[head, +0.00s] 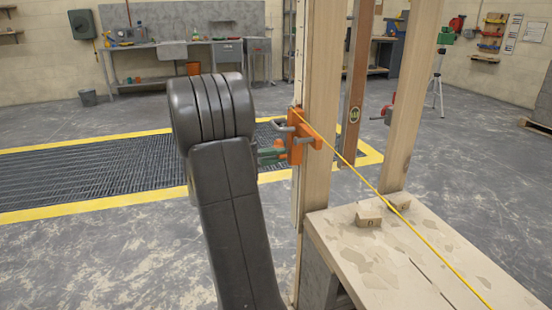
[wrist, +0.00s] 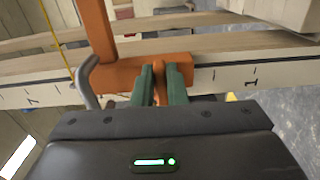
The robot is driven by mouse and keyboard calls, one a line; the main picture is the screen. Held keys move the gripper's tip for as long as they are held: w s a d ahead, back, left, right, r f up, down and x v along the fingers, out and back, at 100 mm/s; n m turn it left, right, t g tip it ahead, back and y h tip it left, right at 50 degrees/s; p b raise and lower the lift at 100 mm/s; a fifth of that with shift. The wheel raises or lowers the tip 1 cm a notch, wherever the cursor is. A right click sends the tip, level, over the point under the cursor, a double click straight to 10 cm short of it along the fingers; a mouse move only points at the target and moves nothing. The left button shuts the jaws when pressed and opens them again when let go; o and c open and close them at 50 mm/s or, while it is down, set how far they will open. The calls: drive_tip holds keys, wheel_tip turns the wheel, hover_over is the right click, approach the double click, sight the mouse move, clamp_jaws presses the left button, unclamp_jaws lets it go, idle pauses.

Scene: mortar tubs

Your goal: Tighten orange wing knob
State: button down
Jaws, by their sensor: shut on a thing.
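An orange clamp (head: 297,147) sits on the upright wooden post (head: 318,90), with a yellow string running from it down to the right. In the wrist view the clamp's orange body (wrist: 120,73) lies across a board with ruler marks. My gripper (head: 272,154) reaches the clamp from the left. Its green fingers (wrist: 160,84) are shut on the orange wing knob (wrist: 160,92), a narrow orange piece showing between them. The fingers hide most of the knob, and its angle is hard to tell. In the head view my arm partly covers the gripper.
A grey curved bar (wrist: 87,80) of the clamp is close left of my fingers. A second post (head: 411,100) stands to the right. The floor at left is open.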

drive_tip(key=shift+w+a+r, duration=0.15)
drive_tip(key=shift+r, duration=0.05)
drive_tip(key=c, duration=1.5)
unclamp_jaws()
drive_tip(key=shift+o, duration=0.6)
drive_tip(key=shift+w+f, duration=0.15)
drive_tip(key=p+v, duration=0.2)
drive_tip(key=v, duration=1.1)
drive_tip(key=shift+s+a, duration=0.25)
drive_tip(key=shift+a, duration=0.1)
